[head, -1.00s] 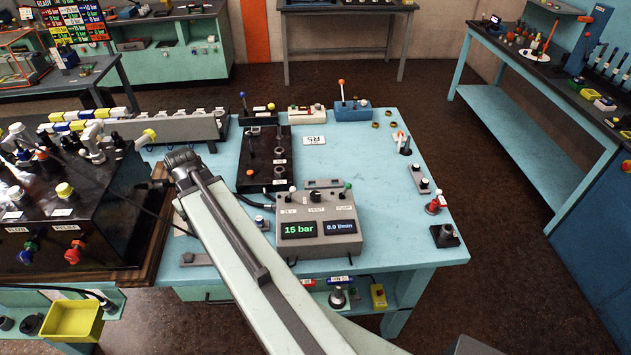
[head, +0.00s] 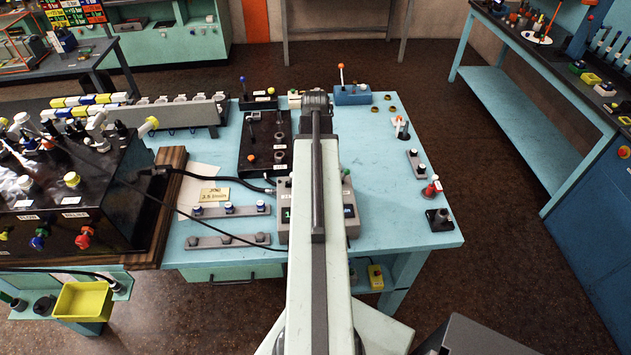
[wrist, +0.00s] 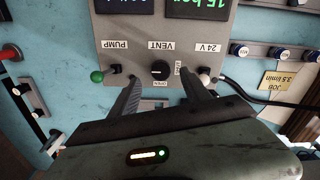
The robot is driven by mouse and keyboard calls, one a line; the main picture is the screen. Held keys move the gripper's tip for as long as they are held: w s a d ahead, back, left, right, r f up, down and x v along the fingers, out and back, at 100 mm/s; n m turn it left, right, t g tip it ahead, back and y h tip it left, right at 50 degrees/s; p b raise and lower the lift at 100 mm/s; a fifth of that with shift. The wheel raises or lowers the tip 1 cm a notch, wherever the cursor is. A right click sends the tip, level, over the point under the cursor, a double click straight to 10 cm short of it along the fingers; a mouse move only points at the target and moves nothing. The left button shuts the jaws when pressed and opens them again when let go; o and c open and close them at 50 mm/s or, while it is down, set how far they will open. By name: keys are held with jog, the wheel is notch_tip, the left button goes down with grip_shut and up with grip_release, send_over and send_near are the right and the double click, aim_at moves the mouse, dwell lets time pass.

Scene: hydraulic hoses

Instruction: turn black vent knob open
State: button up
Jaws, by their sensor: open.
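The black vent knob (wrist: 160,70) sits on the face of a grey control box (wrist: 118,30), by an upside-down VENT label in the wrist view. Small labels lie beside it, one reading OPEN; I cannot tell surely which way the knob points. My gripper (wrist: 160,80) is open, its two dark fingers on either side of the knob and apart from it.
A green knob (wrist: 96,76) and a pale knob (wrist: 204,73) flank the fingers. A black cable (wrist: 255,98) runs off right. In the head view, a black valve panel (head: 252,150) lies behind the box and hose rails (head: 228,210) at its left.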

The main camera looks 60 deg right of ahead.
notch_tip(320, 180, down, 6)
jog(key=b, duration=0.4)
jog(key=shift+r, duration=0.4)
jog(key=shift+c, duration=0.3)
